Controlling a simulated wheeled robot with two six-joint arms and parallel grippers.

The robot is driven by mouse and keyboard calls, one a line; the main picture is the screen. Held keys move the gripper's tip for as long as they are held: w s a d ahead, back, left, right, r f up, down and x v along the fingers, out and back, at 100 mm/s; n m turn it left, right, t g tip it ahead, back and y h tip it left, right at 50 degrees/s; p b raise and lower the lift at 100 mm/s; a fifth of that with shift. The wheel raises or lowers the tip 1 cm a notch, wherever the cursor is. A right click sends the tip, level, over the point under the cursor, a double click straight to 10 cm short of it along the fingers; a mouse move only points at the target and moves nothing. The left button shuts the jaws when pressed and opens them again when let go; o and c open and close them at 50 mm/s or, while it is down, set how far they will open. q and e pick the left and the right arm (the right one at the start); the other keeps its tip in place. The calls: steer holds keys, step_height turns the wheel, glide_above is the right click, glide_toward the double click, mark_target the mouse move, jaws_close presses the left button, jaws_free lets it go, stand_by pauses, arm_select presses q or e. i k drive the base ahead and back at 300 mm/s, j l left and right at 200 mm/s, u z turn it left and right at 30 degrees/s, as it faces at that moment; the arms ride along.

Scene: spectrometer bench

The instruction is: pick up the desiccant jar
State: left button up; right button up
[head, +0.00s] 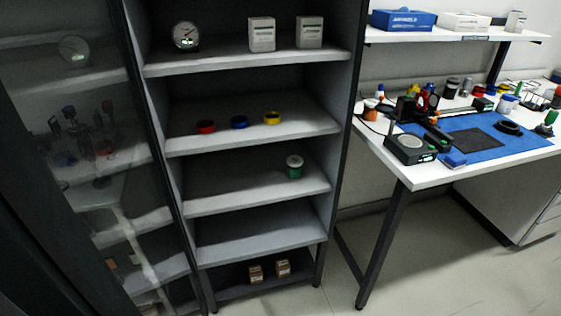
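A small green jar with a pale lid (294,168) stands upright on the middle shelf of the open cabinet, toward the right side. It looks like the desiccant jar, but no label can be read at this size. Nothing touches it and the shelf around it is bare. Neither of my grippers shows in the head view.
Above the jar's shelf (225,197) lie red (205,127), blue (239,122) and yellow (272,117) rings. A glass panel (90,150) covers the left. The crowded workbench (425,178) stands right; floor (430,260) shows below.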

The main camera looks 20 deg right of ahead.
mark_target(295, 162)
steer(key=l+u, duration=0.35)
steer(key=l, duration=0.25)
steer(key=l+u, duration=0.35)
steer(key=l, duration=0.3)
steer(key=l+u, duration=0.35)
steer(key=l, duration=0.25)
